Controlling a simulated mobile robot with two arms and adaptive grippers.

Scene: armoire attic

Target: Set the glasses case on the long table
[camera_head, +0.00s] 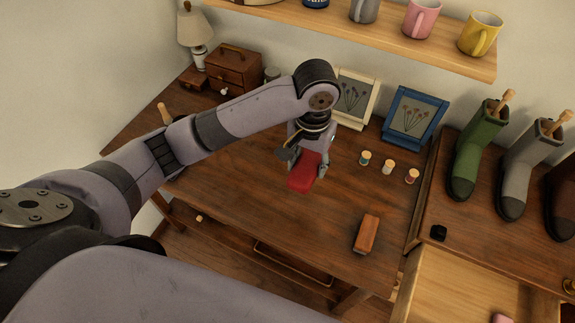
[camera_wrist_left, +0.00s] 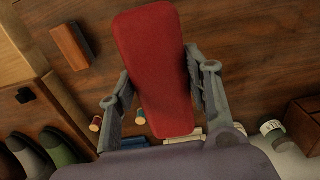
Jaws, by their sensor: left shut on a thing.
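The red glasses case (camera_head: 303,176) is held in my left gripper (camera_head: 306,163) over the long wooden table (camera_head: 225,168). The left wrist view shows the red case (camera_wrist_left: 155,60) between the two grey fingers of my left gripper (camera_wrist_left: 163,92), which touch its sides. I cannot tell for sure whether the case's lower end touches the tabletop. The table also shows behind it in the left wrist view (camera_wrist_left: 235,35). My right gripper is in neither view.
An orange-brown block (camera_head: 367,234) lies near the table's front right. Several thread spools (camera_head: 387,167) stand right of the gripper. Picture frames (camera_head: 412,115) and a wooden box (camera_head: 233,68) stand at the back. Boots (camera_head: 473,155) stand on a cabinet with an open drawer (camera_head: 450,290).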

